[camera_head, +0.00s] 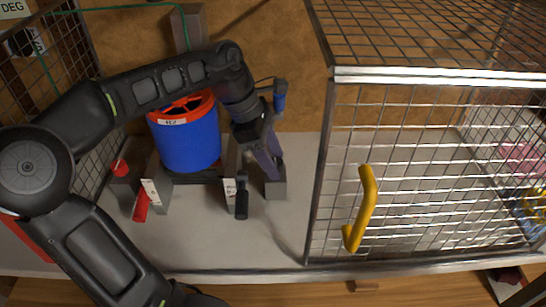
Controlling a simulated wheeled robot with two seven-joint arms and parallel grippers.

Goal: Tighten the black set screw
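A blue ducted rotor (187,140) with a red top stands on a dark mount on the light bench, left of centre. My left arm reaches over it from the left. My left gripper (271,168) points down just right of the rotor, at a grey block (275,189). I cannot tell whether its fingers touch the block or are open or shut. A black upright handle-like part (241,198) stands left of the block, in front of the rotor's right support. I cannot make out the black set screw. My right gripper is not in view.
A wire mesh cage (420,160) with a yellow handle (362,208) fills the right side, close to my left gripper. A red-topped grey block (121,178) and a red lever (141,206) sit left of the rotor. The front bench strip (240,245) is clear.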

